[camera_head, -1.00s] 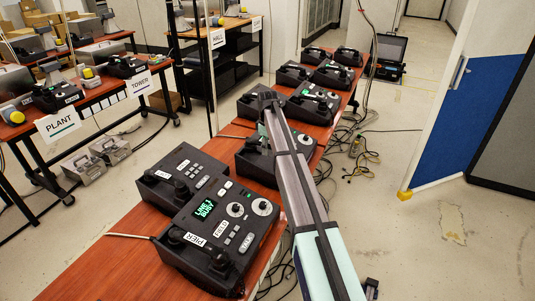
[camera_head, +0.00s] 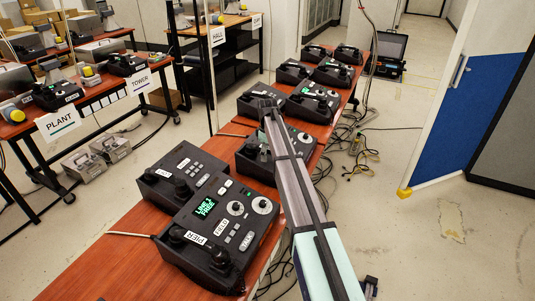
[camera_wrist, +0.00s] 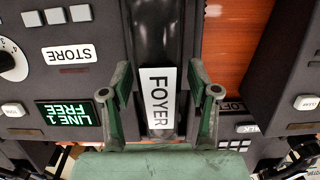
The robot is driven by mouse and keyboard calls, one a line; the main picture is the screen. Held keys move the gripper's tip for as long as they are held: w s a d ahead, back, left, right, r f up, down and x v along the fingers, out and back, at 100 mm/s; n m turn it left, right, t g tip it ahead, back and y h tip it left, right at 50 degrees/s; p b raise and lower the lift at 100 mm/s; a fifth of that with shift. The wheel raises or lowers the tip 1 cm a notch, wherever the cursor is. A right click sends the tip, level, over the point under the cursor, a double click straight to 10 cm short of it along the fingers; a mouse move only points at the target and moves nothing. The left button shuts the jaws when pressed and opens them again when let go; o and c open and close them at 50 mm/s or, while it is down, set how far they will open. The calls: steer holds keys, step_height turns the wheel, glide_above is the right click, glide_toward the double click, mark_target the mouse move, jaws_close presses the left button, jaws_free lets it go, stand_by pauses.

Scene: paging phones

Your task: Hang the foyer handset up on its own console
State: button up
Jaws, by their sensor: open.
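The foyer handset (camera_wrist: 155,35) is dark and bears a white FOYER label. In the wrist view it runs upright in the picture's middle. It lies by a dark console (camera_wrist: 25,85) marked STORE, whose green screen reads LINE 1 FREE; I cannot tell whether it is fully seated. My gripper (camera_wrist: 161,95) is open, with one finger on each side of the labelled part of the handset. Contact between fingers and handset is not clear. In the head view my arm hides the gripper and handset; part of a console (camera_head: 254,160) shows beside it.
A nearer console (camera_head: 218,239) carries a PIER handset and a FIELD label. Several more consoles stand farther along the red-brown table (camera_head: 95,272). A neighbouring dark unit (camera_wrist: 292,75) stands at the right in the wrist view. Cables (camera_head: 358,160) lie on the floor.

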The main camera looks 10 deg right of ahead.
steer(key=shift+r, duration=0.1)
step_height(320, 180, up, 12)
steer(key=shift+r+b, duration=0.1)
steer(key=shift+b, duration=1.05)
